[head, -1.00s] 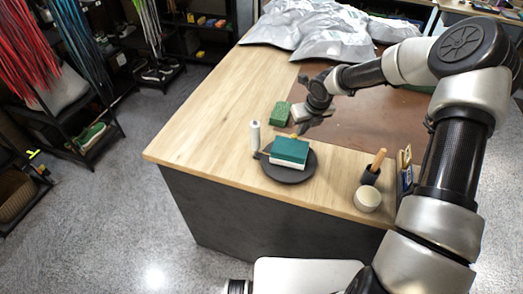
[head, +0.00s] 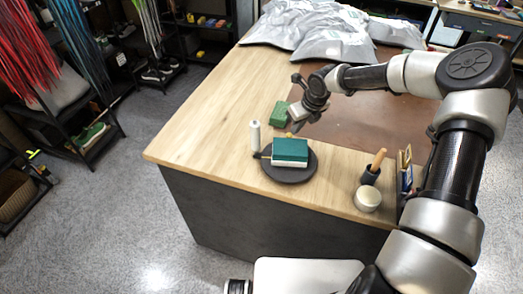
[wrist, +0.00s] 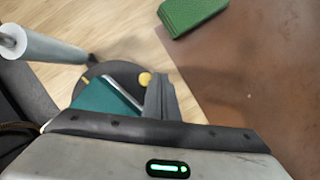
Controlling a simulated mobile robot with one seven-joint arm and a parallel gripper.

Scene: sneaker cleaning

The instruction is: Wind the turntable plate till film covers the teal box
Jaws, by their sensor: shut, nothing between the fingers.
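The teal box (head: 290,148) lies on the round dark turntable plate (head: 304,175), with a pale layer under its teal top. The white film roll (head: 255,136) stands upright left of the plate; it shows at the upper left in the wrist view (wrist: 45,48). I cannot make out film over the box's teal top. A yellow knob (wrist: 145,79) sits at the plate's rim, beyond the box. My gripper (wrist: 160,97) is shut and empty, close beside the knob; I cannot tell whether they touch. In the head view my gripper (head: 299,128) is behind the box.
A green block (head: 280,113) lies behind the plate, beside a brown mat (head: 350,125). A white cup (head: 367,199) and a dark holder with a wooden handle (head: 371,174) stand at the right. Silver bags (head: 320,32) cover the back. The table's left side is clear.

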